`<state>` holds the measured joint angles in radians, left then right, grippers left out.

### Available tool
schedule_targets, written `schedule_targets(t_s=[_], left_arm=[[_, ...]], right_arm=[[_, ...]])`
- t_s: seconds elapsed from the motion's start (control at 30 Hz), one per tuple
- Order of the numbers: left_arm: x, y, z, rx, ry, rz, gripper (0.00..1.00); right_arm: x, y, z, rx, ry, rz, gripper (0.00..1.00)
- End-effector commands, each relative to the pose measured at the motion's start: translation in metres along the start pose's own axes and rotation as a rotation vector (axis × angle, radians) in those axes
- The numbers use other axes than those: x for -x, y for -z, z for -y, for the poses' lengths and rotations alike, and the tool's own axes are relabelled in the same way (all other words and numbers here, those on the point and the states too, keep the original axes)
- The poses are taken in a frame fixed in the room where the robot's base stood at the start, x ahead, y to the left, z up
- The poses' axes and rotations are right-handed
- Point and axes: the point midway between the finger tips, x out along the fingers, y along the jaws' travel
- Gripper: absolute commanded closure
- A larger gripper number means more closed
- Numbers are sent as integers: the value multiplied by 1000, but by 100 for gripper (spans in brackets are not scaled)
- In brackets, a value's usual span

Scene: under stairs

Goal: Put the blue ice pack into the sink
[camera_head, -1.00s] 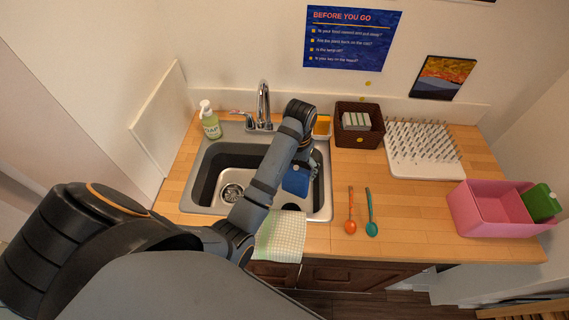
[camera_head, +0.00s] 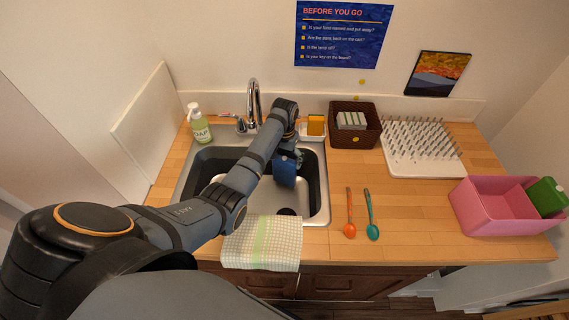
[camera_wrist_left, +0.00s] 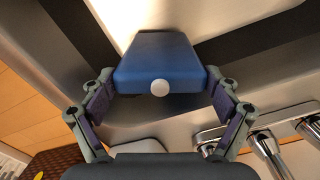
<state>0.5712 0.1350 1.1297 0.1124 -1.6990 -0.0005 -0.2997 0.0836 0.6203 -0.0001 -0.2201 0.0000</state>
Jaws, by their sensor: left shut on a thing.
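The blue ice pack (camera_head: 285,172) hangs upright from my left gripper (camera_head: 297,156), over the right part of the sink basin in the head view. In the left wrist view the ice pack (camera_wrist_left: 158,64), blue with a round white cap, sits between both fingers of my left gripper (camera_wrist_left: 160,84), which is shut on it. The sink (camera_head: 312,205) is grey metal, set into the wooden counter. My arm covers part of the basin. I cannot tell whether the pack touches the basin floor. My right gripper is not in view.
The faucet (camera_head: 254,104) and soap bottle (camera_head: 200,126) stand behind the basin. A checked towel (camera_head: 262,245) hangs over the front edge. To the right are a brown basket (camera_head: 355,137), two spoons (camera_head: 350,212), a white drying rack (camera_head: 425,165) and a pink bin (camera_head: 497,222).

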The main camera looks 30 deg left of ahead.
Motion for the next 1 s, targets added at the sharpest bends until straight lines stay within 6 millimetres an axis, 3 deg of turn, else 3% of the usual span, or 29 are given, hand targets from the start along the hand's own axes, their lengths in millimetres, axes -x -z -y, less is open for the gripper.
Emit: schedule_targets(t_s=[0.03, 0.17, 0.47, 0.5, 0.6, 1.0], left_arm=[[-6, -3, -1, -1, -1, 9, 69], [-20, -2, -1, -1, 0, 5, 69], [-24, -2, -1, -1, 0, 4, 69], [-25, -2, -1, -1, 0, 5, 10], [-25, -2, -1, -1, 0, 5, 0], [-19, -2, -1, -1, 0, 3, 0]], right_arm=[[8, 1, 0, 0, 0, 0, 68], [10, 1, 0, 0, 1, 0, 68], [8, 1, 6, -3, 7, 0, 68], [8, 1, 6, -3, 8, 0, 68], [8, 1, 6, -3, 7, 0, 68], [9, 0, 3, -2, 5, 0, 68]])
